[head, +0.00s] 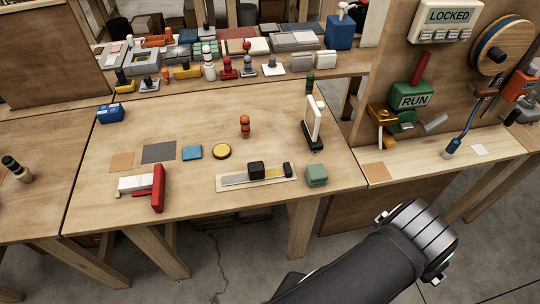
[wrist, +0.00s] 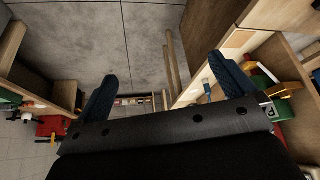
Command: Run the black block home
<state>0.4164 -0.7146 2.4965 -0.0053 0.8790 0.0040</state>
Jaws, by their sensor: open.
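The black block (head: 256,170) sits on a low slide track (head: 226,183) near the front edge of the middle table. The track's strip is grey to the left of the block and yellow to its right, with a smaller dark end piece (head: 288,169) at the right end. My gripper (head: 420,240) is off the table's front right, over the floor, well apart from the block. In the wrist view its two blue fingers are spread with nothing between them (wrist: 165,88). The block cannot be made out in the wrist view.
A green block (head: 316,176) stands just right of the track. A red-and-white piece (head: 150,185) lies to its left; a yellow disc (head: 222,151) and blue square (head: 192,153) lie behind. An upright white panel (head: 313,119) stands behind right. A board with levers (head: 410,95) rises at right.

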